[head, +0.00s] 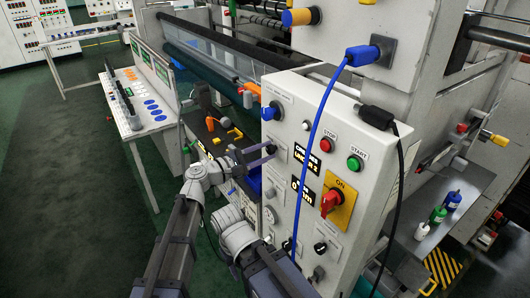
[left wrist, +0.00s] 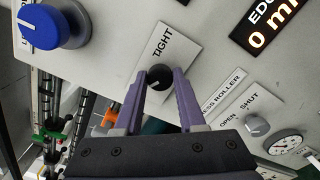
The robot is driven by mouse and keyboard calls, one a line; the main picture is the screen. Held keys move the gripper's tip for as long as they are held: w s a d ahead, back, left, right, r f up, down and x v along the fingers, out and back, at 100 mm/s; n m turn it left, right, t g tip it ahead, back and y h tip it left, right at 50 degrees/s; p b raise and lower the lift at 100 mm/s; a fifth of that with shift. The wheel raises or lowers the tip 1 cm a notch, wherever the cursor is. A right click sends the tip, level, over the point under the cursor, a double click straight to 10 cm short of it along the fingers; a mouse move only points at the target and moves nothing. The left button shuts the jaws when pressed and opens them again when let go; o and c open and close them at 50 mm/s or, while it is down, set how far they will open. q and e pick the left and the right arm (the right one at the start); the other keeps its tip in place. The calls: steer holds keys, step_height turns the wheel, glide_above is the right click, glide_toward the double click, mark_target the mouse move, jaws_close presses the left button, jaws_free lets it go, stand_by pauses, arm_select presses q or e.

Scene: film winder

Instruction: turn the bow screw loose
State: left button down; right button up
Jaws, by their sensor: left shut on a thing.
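The bow screw shows as a round black knob (left wrist: 160,77) on a pale plate marked TIGHT (left wrist: 163,45) in the left wrist view. My left gripper (left wrist: 157,80) has its two purple fingers on either side of the knob and is shut on it. In the head view my left gripper (head: 266,155) reaches from the left to the left part of the white control panel (head: 300,95). There the fingers largely hide the knob. My right gripper is not in view.
A blue knob (head: 270,112) sits just above my left gripper on the panel; it also shows in the left wrist view (left wrist: 55,25). Red STOP (head: 327,145) and green START (head: 354,162) buttons and a red switch (head: 332,201) are to the right. A blue cable (head: 313,150) hangs across the panel.

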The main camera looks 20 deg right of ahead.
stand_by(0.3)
arm_select(q)
steer(key=c, duration=0.5)
jaws_free()
steer(key=v, duration=0.8)
steer(key=shift+d, duration=0.1)
